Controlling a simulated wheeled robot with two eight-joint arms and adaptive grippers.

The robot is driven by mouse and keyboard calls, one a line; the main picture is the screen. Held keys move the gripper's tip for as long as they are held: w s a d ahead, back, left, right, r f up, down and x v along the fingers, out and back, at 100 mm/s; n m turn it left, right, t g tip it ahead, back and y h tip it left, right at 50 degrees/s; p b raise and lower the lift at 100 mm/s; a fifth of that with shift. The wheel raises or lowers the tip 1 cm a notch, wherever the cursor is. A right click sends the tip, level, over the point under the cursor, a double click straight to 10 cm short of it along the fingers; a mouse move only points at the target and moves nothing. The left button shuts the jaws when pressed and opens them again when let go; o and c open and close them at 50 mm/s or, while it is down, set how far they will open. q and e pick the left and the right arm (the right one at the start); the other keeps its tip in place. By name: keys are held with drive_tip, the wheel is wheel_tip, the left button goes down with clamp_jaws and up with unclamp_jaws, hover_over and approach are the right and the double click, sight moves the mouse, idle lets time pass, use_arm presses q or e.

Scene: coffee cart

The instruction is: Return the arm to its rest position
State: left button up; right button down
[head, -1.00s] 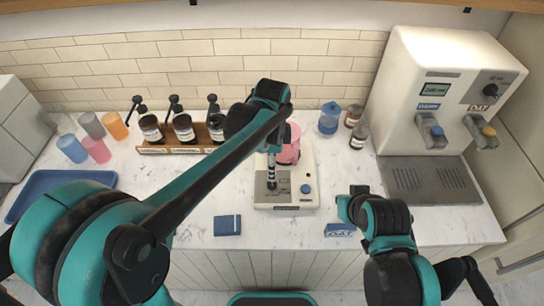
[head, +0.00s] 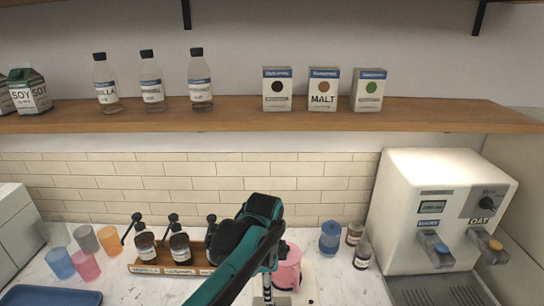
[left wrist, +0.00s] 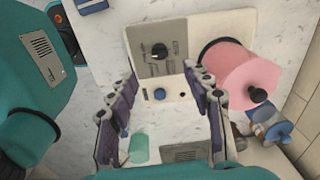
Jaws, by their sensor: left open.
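My left arm comes up from the bottom centre of the head view, its teal and black wrist above the counter; its fingertips are hidden there. In the left wrist view my left gripper (left wrist: 162,112) is open, its two fingers wide apart with nothing held. Beyond them is a white appliance (left wrist: 160,60) with a black knob and a blue button. The jug also shows in the head view (head: 287,268), just right of my left arm. My right gripper is not in view.
Pump bottles in a wooden rack (head: 175,268) stand left of the arm, with coloured cups (head: 85,265) farther left. A blue jar (head: 330,238) and the white dispenser (head: 440,215) are right. A shelf (head: 230,117) with bottles and cartons hangs above.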

use_arm(q)
drive_tip(key=s+a+f+n+t+b, duration=0.1)
drive_tip(key=s+a+f+n+t, duration=0.2)
drive_tip(key=s+a+n, duration=0.3)
drive_tip(key=s+a+f+n+t+b, duration=0.2)
drive_tip(key=s+a+n, duration=0.4)
drive_tip(key=a+n, duration=0.4)
drive_tip(key=shift+a+f+n+t, duration=0.3)
drive_tip(key=shift+f+n+t, duration=0.25)
drive_tip(key=shift+t, duration=0.35)
